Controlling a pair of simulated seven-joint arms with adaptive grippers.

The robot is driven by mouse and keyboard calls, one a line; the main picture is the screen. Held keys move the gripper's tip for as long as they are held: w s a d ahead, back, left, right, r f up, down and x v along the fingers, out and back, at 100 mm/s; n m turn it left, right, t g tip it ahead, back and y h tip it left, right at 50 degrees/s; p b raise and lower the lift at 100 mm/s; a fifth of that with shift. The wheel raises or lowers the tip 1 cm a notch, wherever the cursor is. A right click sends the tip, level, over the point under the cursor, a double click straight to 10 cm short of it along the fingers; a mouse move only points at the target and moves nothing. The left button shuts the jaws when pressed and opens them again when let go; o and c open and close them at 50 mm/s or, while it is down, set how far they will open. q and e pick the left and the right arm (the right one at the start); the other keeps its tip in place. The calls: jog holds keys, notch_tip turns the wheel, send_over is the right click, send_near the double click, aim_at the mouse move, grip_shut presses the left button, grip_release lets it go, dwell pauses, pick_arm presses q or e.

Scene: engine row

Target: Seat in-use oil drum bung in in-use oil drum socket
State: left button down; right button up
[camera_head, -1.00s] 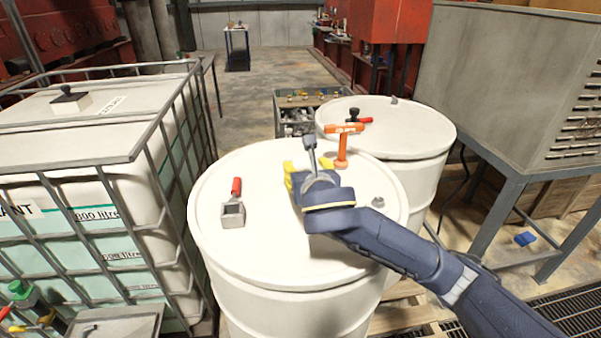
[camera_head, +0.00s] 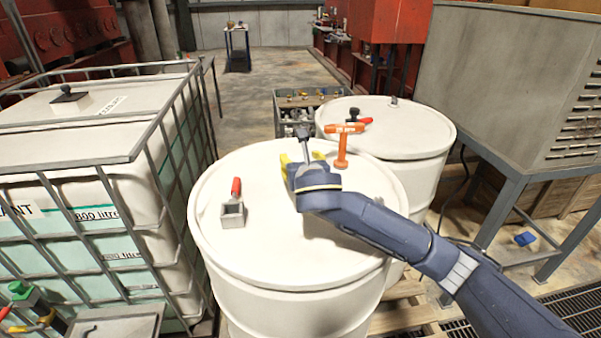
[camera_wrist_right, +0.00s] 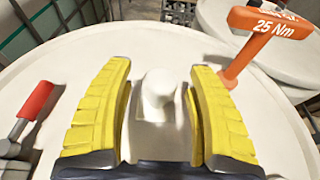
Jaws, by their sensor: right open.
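My right gripper (camera_head: 302,160) is open above the far part of the near white drum's lid (camera_head: 270,245). In the right wrist view its yellow fingers (camera_wrist_right: 162,105) stand on either side of a pale, stubby cylinder, probably the bung (camera_wrist_right: 158,88), with visible gaps to both. In the head view the gripper and arm hide this piece. I cannot make out the socket; whether the piece sits in it cannot be told. My left gripper is not in view.
An orange T-handled tool marked 25 Nm (camera_head: 343,143) stands close right of the gripper. A red-handled grey tool (camera_head: 232,212) lies left on the lid. A second white drum (camera_head: 420,150) stands behind. A caged tank (camera_head: 90,150) is at left.

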jog(key=shift+c, duration=0.3)
grip_shut()
jog(key=shift+r, duration=0.1)
